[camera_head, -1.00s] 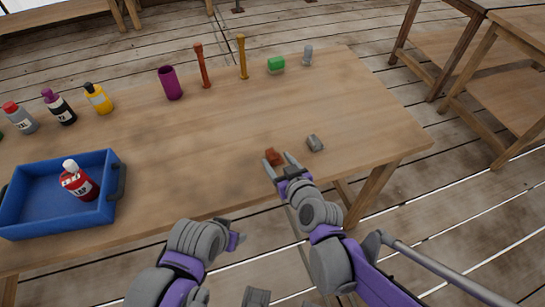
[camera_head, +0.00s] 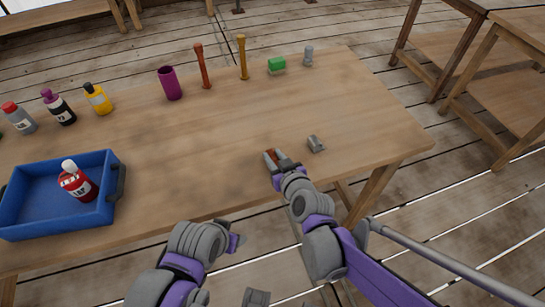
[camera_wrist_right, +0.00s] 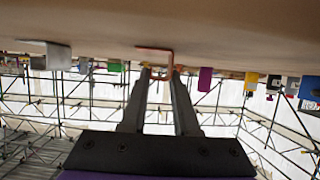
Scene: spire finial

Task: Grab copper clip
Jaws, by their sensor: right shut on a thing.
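The copper clip (camera_head: 270,154) is a small reddish-brown piece near the front right edge of the wooden table (camera_head: 210,150). My right gripper (camera_head: 276,157) is shut on it, and its fingers hide part of it. In the right wrist view the copper clip (camera_wrist_right: 157,60) shows as a bent strip between the fingertips (camera_wrist_right: 160,72), close to the tabletop. My left gripper (camera_head: 236,240) is in front of the table, away from the clip; I cannot tell whether it is open.
A grey clip (camera_head: 316,144) lies just right of my right gripper. A blue crate (camera_head: 105,210) with a red bottle (camera_head: 78,185) stands at left. The table's middle is clear.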

